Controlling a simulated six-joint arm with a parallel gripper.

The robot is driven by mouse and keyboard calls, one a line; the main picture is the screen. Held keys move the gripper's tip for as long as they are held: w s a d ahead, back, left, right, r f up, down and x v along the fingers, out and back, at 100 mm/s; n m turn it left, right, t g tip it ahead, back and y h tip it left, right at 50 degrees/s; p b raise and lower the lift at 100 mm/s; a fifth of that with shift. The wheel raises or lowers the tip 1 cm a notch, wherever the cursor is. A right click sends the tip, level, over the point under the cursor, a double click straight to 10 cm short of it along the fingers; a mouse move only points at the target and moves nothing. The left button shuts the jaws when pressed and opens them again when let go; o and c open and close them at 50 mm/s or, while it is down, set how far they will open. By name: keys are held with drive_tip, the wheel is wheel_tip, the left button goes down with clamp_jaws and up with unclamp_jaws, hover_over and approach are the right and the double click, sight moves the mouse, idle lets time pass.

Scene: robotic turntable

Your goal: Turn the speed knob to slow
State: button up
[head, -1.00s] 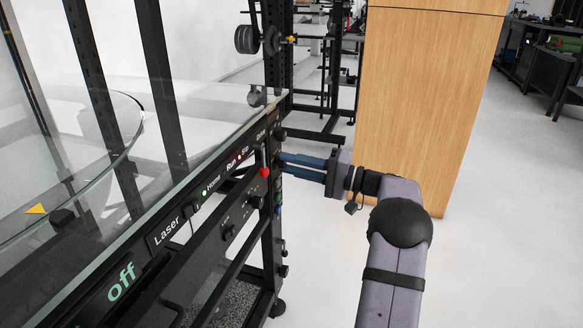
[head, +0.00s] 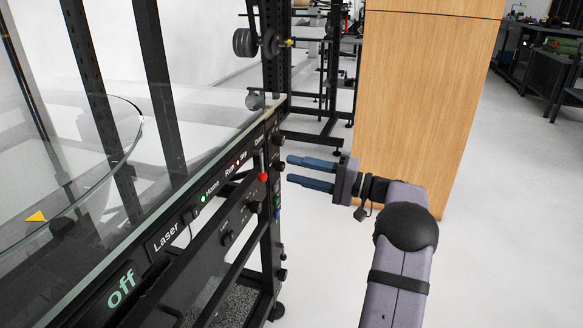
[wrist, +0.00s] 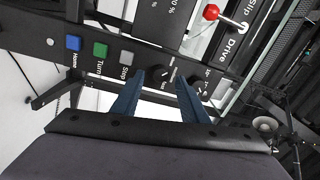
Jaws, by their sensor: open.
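The control panel (wrist: 115,45) shows a small black round knob (wrist: 168,75) with tick marks and tiny labels. A second knob (wrist: 197,87) is to its right. I cannot read for certain which is the speed knob or where either points. In the head view, a dark knob (head: 279,166) stands out on the end of the machine frame. My gripper (head: 291,170) is open and empty, its two blue fingers pointing left at that end, with a small gap before the panel. In the wrist view, the first knob shows between the fingertips (wrist: 160,77), nearer the right one.
Blue (wrist: 73,43), green (wrist: 100,50) and grey (wrist: 126,57) buttons are left of the knobs. A red-tipped lever (wrist: 211,13) is above, by "Drive". The glass top (head: 190,125) lies behind the panel. A wooden cabinet (head: 425,90) stands behind my arm.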

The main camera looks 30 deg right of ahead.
drive_tip(key=p+v, duration=0.1)
drive_tip(key=v, duration=0.4)
idle(0.5)
